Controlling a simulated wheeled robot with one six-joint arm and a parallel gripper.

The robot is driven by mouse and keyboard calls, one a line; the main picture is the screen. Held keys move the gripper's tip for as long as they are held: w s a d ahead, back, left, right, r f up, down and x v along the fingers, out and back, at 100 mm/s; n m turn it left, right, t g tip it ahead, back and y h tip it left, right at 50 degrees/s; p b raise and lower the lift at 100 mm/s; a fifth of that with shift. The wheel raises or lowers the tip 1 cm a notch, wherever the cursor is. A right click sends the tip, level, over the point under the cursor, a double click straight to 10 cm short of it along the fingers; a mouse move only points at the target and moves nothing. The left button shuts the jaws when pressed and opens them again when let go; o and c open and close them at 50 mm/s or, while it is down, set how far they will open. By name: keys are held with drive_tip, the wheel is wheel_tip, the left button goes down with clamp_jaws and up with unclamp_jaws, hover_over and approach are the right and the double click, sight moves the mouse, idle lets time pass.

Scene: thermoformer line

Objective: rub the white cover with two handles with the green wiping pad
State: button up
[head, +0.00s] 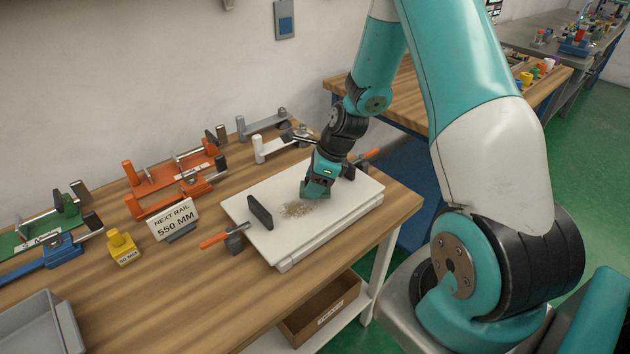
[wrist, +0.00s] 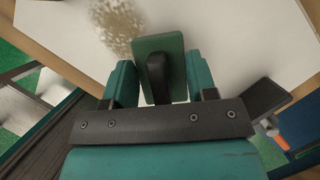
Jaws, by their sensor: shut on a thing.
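The white cover (head: 345,213) lies flat on the wooden table in the head view, and its white top (wrist: 230,35) fills much of the wrist view. One dark handle (head: 260,212) stands at its left; the other is mostly hidden behind my gripper. A patch of brown specks (head: 296,210) lies near the middle of the cover, also in the wrist view (wrist: 117,25). My gripper (head: 318,188) is over the cover, beside the specks. In the wrist view my gripper (wrist: 160,85) is shut on the black grip of the green wiping pad (wrist: 172,46). Whether the pad touches the cover cannot be told.
Orange-handled clamps (head: 222,237) sit at the cover's left and far right edges. Orange (head: 165,178), blue and green rail fixtures, a sign (head: 173,219) and a yellow block (head: 122,247) stand to the left. A grey bin (head: 40,325) is at the front left.

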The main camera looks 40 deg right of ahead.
sight(280, 220)
drive_tip(key=shift+f+b, duration=0.65)
drive_tip(key=shift+f, duration=0.45)
drive_tip(key=shift+a, duration=0.1)
drive_tip(key=shift+a+r+p, duration=0.2)
drive_tip(key=shift+a+p, duration=0.3)
drive_tip(key=shift+a, duration=0.9)
drive_tip(key=shift+s+a+f+p, duration=0.1)
drive_tip(key=shift+a+p, duration=0.05)
drive_tip(key=shift+a, duration=0.9)
drive_tip(key=shift+s+a+f+p, duration=0.1)
drive_tip(key=shift+a+p, duration=0.05)
drive_tip(key=shift+a, duration=0.85)
drive_tip(key=shift+a+r+p, duration=0.1)
drive_tip(key=shift+a+p, duration=0.35)
drive_tip(key=shift+a, duration=1.3)
